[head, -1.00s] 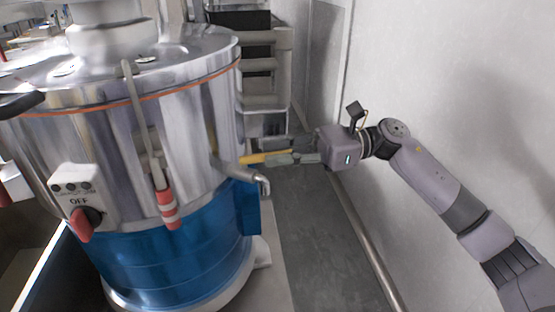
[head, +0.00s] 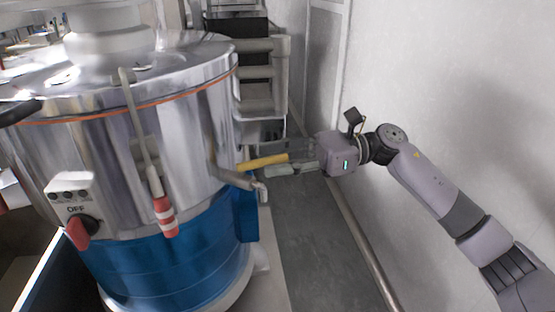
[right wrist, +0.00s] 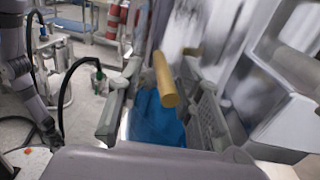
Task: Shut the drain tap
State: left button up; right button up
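The drain tap has a yellow handle (head: 262,161) and a grey metal spout (head: 240,179) on the right side of the steel and blue drum. The handle points out sideways from the drum toward my right gripper (head: 292,162). In the right wrist view the handle (right wrist: 165,80) lies between the two spread fingers of my right gripper (right wrist: 160,108), with space visible on both sides. My right gripper is open, and I see no clear contact with the handle. The handle's root is partly hidden in the right wrist view. My left gripper is not seen.
The large drum (head: 190,130) fills the left of the head view, with a red OFF knob (head: 82,231) and a hanging red-and-white handle (head: 165,214). A pale wall (head: 450,90) and a floor pipe (head: 365,250) border the narrow grey floor (head: 305,240) on the right.

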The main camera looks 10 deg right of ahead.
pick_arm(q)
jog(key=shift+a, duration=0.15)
pick_arm(e)
jog(key=d, duration=1.2)
jog(key=shift+w, duration=0.1)
jog(key=shift+c, duration=0.2)
